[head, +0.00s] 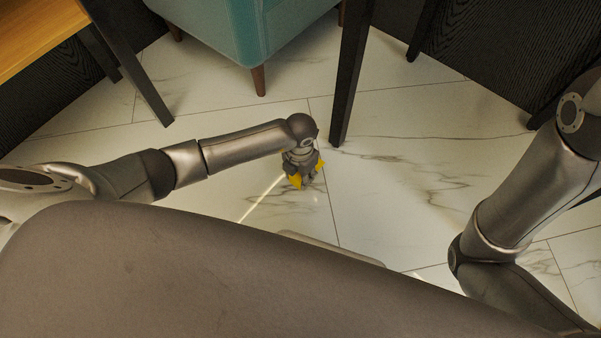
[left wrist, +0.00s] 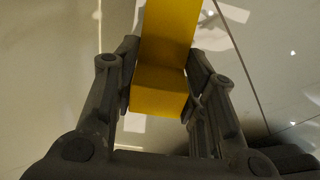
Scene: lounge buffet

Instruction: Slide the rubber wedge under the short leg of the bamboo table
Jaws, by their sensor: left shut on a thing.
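The yellow rubber wedge (left wrist: 160,92) is between the two fingers of my left gripper (head: 304,179), which is shut on it. In the head view, parts of the wedge (head: 295,181) show beside the dark fingers, low over the marble floor. A wooden tabletop (head: 35,32), perhaps the bamboo table, shows at the upper left with dark legs (head: 130,65). Another dark leg (head: 351,75) stands just behind and right of my left gripper, apart from the wedge; its top is out of view. I cannot tell which leg is short. My right arm shows at the right, but its gripper is out of view.
A teal chair (head: 245,30) with brown wooden legs stands at the top, left of the central dark leg. Dark wood-grain panels (head: 505,50) and further dark legs are at the upper right. The pale marble floor (head: 400,185) is clear right of my left gripper.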

